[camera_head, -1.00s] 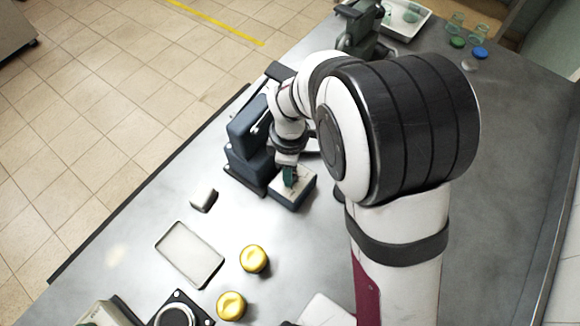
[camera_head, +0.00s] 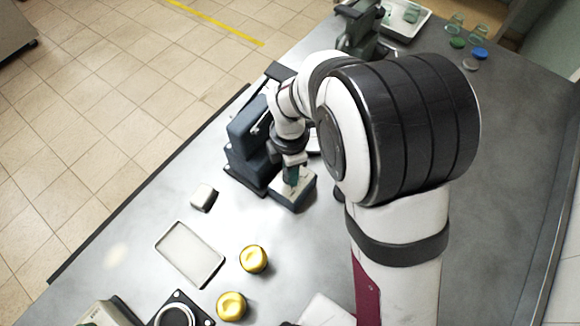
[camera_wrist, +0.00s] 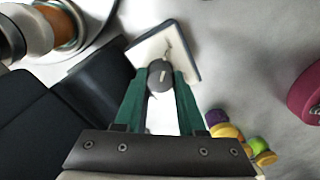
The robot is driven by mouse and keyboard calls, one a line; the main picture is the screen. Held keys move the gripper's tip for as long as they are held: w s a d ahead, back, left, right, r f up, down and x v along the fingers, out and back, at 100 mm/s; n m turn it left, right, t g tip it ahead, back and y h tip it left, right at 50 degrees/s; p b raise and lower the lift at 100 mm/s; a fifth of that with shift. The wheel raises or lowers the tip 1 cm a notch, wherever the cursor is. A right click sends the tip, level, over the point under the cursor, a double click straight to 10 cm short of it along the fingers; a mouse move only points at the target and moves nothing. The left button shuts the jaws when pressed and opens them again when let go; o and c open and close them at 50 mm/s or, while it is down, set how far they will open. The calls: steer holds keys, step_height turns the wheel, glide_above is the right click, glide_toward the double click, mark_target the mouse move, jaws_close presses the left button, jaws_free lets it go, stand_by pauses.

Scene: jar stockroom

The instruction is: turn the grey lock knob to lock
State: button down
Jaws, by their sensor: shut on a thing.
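The grey lock knob (camera_wrist: 160,76) shows in the wrist view between the green fingertips of my gripper (camera_wrist: 160,84). My gripper is shut on it, with one finger on each side. The knob sits on the pale top face of a small box (camera_wrist: 188,40) with dark edges. In the head view my gripper (camera_head: 291,178) points down at the box (camera_head: 303,193), and the knob is hidden there by the fingers. A short dark mark shows on the box's face beyond the knob in the wrist view.
A dark blue device (camera_head: 247,150) stands close beside the box on the left. A small white block (camera_head: 203,197), a shallow tray (camera_head: 189,254) and two yellow-lidded jars (camera_head: 253,259) (camera_head: 231,306) are nearer the front. Bare table lies between the box and the jars.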

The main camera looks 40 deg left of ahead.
stand_by(0.3)
steer(key=c, duration=0.5)
jaws_free()
step_height(320, 180, up, 16)
steer(key=d+r+m, duration=0.2)
steer(key=d+m, duration=1.4)
steer(key=d, duration=0.1)
steer(key=s+d+f+m+y, duration=0.1)
steer(key=s+d+f+m, duration=0.2)
steer(key=s+d+m, duration=0.6)
steer(key=s+m, duration=0.1)
steer(key=m, duration=0.8)
steer(key=shift+s+d+m+y, duration=0.25)
steer(key=shift+d+m+y, duration=0.15)
